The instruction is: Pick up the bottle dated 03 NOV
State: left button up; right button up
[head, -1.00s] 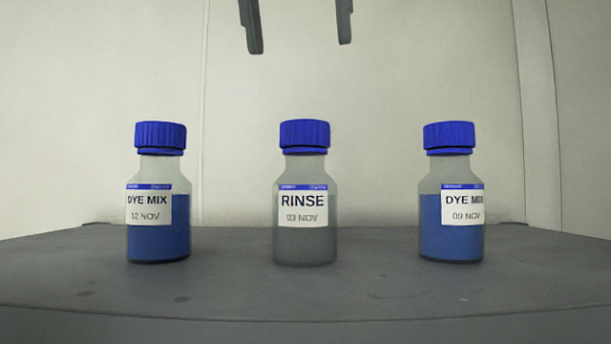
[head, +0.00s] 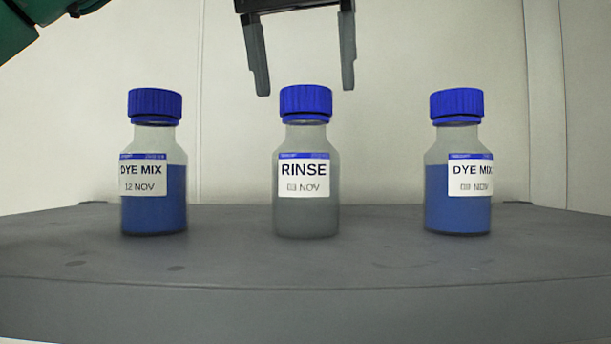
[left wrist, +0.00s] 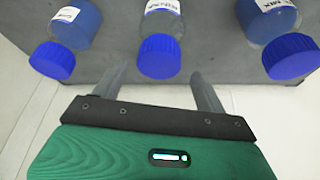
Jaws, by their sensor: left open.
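The bottle labelled RINSE (head: 307,215) stands upright in the middle of the dark grey table, with a blue cap and grey contents. Its date read 03 NOV a second ago; the day digits are blurred now. My left gripper (head: 304,88) is open and empty, pointing down just above and around the sides of its cap, not touching as far as I can tell. In the left wrist view the RINSE bottle's cap (left wrist: 159,57) lies ahead between the spread fingers (left wrist: 158,80). My right gripper is not in view.
A DYE MIX bottle dated 12 NOV (head: 153,212) with blue contents stands to the left. Another DYE MIX bottle (head: 457,212), its date blurred now, stands to the right. Clear gaps of grey table (head: 230,262) separate the bottles. A pale wall (head: 400,60) rises behind.

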aim_at(307, 114)
pick_arm(q)
jog(key=shift+d+f+p, duration=0.15)
jog(key=shift+f+p, duration=0.15)
jog(key=shift+f, duration=0.85)
jog(key=shift+x, duration=1.5)
jog(key=shift+c, duration=0.6)
grip_shut()
